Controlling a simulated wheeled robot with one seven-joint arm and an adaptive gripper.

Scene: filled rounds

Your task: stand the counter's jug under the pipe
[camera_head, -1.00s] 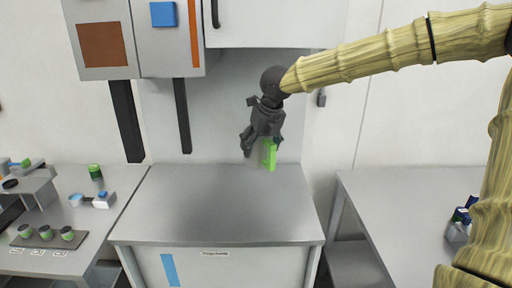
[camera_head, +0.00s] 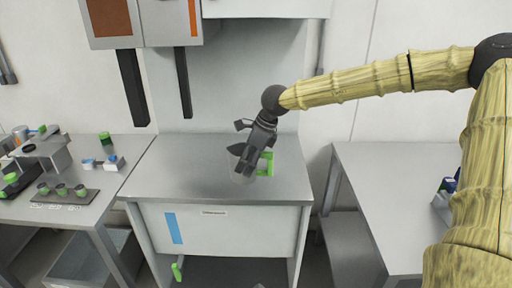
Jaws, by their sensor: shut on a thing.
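The jug (camera_head: 241,178) is a clear, pale vessel with a bright green handle (camera_head: 268,164). My gripper (camera_head: 246,165) is shut on it above the middle counter (camera_head: 165,185). The dark fingers hide much of the jug's body, and I cannot tell whether its base touches the counter. Two dark vertical bars hang down behind the counter, a wider one (camera_head: 131,88) and a thinner one (camera_head: 183,84); I cannot tell whether either is the pipe.
The left table (camera_head: 40,218) carries a tray with several small green-topped cups (camera_head: 62,189), a grey machine (camera_head: 45,152) and a green-lidded container (camera_head: 105,138). A right table (camera_head: 380,195) is mostly clear, with small dark items at its right. Overhead cabinets (camera_head: 165,22) are at the back.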

